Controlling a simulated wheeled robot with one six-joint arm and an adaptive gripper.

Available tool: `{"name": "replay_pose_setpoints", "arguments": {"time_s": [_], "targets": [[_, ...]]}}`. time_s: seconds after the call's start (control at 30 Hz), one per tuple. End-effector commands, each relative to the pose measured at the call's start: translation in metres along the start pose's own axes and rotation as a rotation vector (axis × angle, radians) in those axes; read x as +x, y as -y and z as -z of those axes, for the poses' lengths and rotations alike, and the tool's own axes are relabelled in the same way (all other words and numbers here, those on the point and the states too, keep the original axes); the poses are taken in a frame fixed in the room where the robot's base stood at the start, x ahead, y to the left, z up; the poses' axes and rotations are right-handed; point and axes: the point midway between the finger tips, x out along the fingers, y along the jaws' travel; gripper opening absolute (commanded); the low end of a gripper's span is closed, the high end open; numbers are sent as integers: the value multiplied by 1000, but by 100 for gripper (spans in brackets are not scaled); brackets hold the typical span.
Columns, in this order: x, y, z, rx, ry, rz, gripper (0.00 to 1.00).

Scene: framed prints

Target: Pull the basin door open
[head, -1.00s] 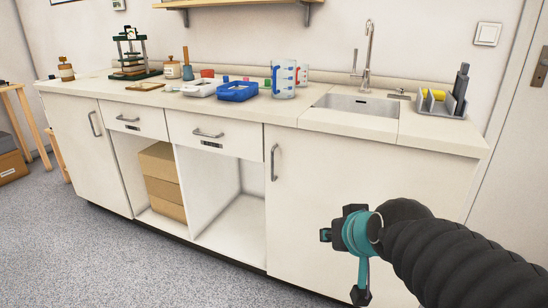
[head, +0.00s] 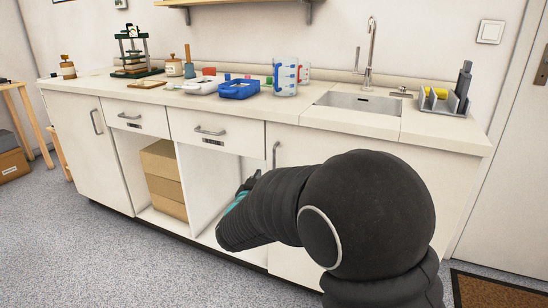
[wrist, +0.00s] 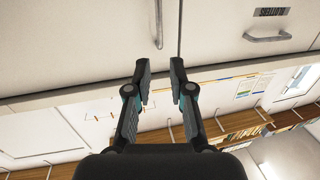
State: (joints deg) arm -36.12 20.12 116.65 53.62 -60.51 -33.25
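The basin door (head: 300,150) is the white door under the sink and looks closed. Its upright metal handle (head: 276,153) shows at its left edge, the lower part hidden behind my arm. My gripper (head: 249,183) is in front of the cabinet, left of and lower than the visible part of the handle, mostly hidden by my arm. In the wrist view, which is upside down, my gripper (wrist: 160,68) is open with nothing between its fingers. There the handle (wrist: 158,22) stands above the fingertips, roughly in line with the gap and apart from them, cut by the top edge.
Left of the door is an open bay with cardboard boxes (head: 162,180) under two drawers; one drawer handle (head: 210,132) juts out. The counter bears a blue tray (head: 240,90), a sink (head: 360,103) and a rack (head: 446,102). The grey floor (head: 70,250) in front is clear.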

Motion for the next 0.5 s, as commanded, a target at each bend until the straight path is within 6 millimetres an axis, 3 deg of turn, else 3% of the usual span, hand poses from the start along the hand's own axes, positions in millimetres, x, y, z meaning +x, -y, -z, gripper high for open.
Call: {"name": "replay_pose_setpoints", "arguments": {"time_s": [0.17,0.5], "targets": [[14,0,-1,-2,-5,-10,22],[75,-1,0,-2,-5,-9,22]]}}
